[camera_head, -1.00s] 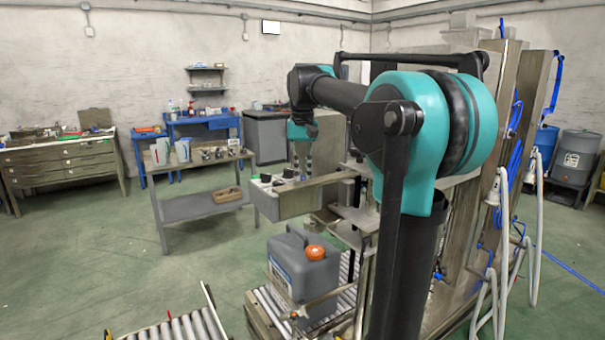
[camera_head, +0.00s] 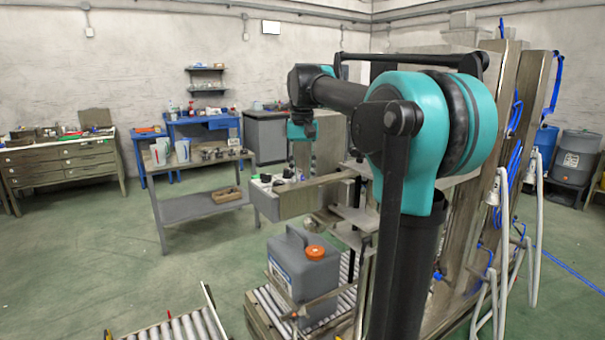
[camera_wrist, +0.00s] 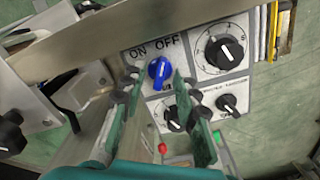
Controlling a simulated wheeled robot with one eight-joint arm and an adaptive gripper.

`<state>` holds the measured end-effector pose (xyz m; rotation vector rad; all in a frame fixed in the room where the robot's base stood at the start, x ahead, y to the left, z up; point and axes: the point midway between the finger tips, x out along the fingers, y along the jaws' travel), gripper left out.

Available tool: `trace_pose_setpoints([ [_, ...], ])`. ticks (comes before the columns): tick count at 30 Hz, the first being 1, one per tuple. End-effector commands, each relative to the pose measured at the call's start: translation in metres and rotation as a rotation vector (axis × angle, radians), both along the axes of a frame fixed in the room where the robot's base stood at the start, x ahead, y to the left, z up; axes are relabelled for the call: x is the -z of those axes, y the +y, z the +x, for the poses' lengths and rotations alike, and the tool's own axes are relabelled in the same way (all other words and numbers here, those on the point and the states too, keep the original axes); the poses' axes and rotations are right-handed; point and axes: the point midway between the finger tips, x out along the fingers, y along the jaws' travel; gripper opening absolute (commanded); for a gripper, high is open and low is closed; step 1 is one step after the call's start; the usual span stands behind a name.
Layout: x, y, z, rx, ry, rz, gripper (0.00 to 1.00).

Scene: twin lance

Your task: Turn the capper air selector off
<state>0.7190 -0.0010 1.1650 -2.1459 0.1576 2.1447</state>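In the wrist view a blue selector knob (camera_wrist: 159,70) sits on the grey-white control panel (camera_wrist: 192,84), below the labels ON and OFF. Its white mark points upward and seems to lean toward OFF; its exact setting is hard to tell. Any name label is not readable. My gripper (camera_wrist: 163,88) is open, its two fingers apart on either side of the area just below the blue knob.
Black knobs (camera_wrist: 224,52) (camera_wrist: 229,104) sit right of the blue one, and another (camera_wrist: 174,119) lies between my fingers. A red button (camera_wrist: 162,148) and a green one (camera_wrist: 217,137) are near. A metal rail (camera_wrist: 120,40) crosses above. A grey canister (camera_head: 303,270) stands on rollers.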

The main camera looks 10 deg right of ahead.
Motion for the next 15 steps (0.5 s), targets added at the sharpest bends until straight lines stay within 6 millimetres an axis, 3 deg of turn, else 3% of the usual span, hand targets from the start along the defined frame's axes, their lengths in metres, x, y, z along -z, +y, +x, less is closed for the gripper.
trace_pose_setpoints([
  [8, -0.005, 0.000, 0.000, -0.001, 0.000, 0.000, 0.30],
  [15, -0.044, 0.000, 0.000, 0.000, 0.000, 0.000, 0.30],
])
